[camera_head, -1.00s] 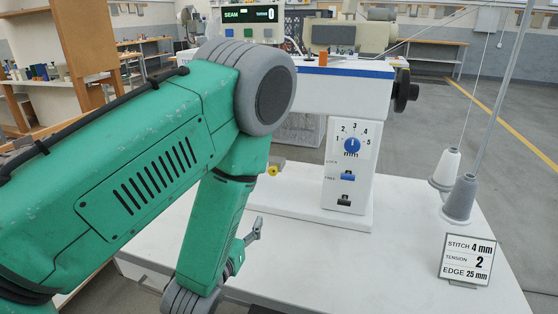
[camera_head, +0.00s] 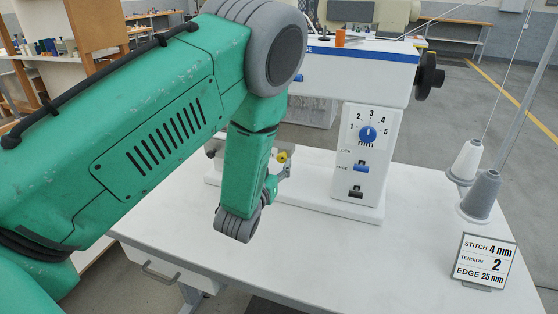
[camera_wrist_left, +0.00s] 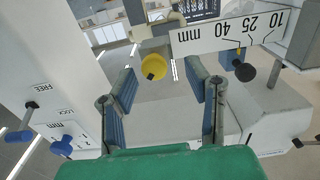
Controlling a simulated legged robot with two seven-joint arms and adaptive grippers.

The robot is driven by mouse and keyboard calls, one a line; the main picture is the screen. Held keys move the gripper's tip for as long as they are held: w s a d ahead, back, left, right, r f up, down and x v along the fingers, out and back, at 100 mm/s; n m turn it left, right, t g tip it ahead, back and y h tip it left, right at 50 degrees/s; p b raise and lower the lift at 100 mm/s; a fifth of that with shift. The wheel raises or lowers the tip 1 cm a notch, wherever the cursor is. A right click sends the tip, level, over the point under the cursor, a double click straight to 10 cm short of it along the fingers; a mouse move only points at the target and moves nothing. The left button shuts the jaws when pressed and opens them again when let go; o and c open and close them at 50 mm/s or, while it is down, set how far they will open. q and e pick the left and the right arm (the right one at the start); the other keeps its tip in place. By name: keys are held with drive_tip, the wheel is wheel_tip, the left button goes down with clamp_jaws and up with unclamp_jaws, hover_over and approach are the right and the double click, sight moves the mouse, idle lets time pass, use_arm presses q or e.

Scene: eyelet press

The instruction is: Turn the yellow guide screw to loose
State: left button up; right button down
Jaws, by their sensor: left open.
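The yellow guide screw (camera_head: 282,157) sits at the left side of the white sewing machine, above the table. In the left wrist view it is a round yellow knob (camera_wrist_left: 152,68) with a dark centre, seen between and beyond the fingertips. My left gripper (camera_head: 279,174) is just below and in front of it in the head view. In the left wrist view the left gripper (camera_wrist_left: 162,70) is open, one finger to each side of the screw. I see no finger touching it. My right gripper is not in view.
A ruler plate (camera_wrist_left: 225,34) marked 40, 25, 10 mm lies beyond the right finger, with a dark knob (camera_wrist_left: 245,72) below it. The LOCK/FREE lever (camera_head: 361,168) and blue stitch dial (camera_head: 368,134) are on the machine column. Thread cones and a settings card (camera_head: 484,261) stand at right.

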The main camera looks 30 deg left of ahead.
use_arm(q)
drive_tip(key=shift+x, duration=0.75)
drive_tip(key=shift+w+d+r, duration=0.15)
drive_tip(key=shift+w+d, duration=0.05)
drive_tip(key=shift+d, duration=0.35)
drive_tip(key=c, duration=0.7)
drive_tip(key=shift+a, duration=0.1)
clamp_jaws()
drive_tip(key=shift+s+a, duration=0.1)
drive_tip(key=shift+a, duration=0.05)
drive_tip(key=shift+m, duration=0.7)
drive_tip(key=o, duration=0.5)
unclamp_jaws()
drive_tip(key=shift+o, duration=1)
